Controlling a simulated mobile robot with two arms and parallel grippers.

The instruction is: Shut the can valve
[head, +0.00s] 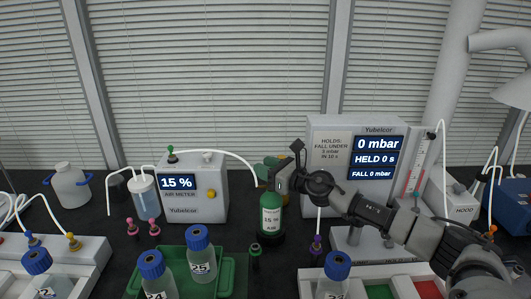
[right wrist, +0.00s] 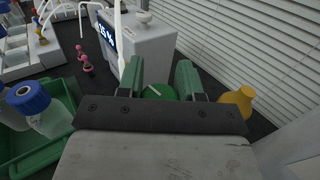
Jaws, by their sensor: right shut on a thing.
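My left gripper is not in view.
The air meter (head: 193,186) reads 15 % left of the can. The pressure box (head: 330,131) behind the arm reads 0 mbar, HELD 0 s. A green tray (head: 140,270) with bottles is in front. A yellow vessel (right wrist: 235,103) stands close behind the can.

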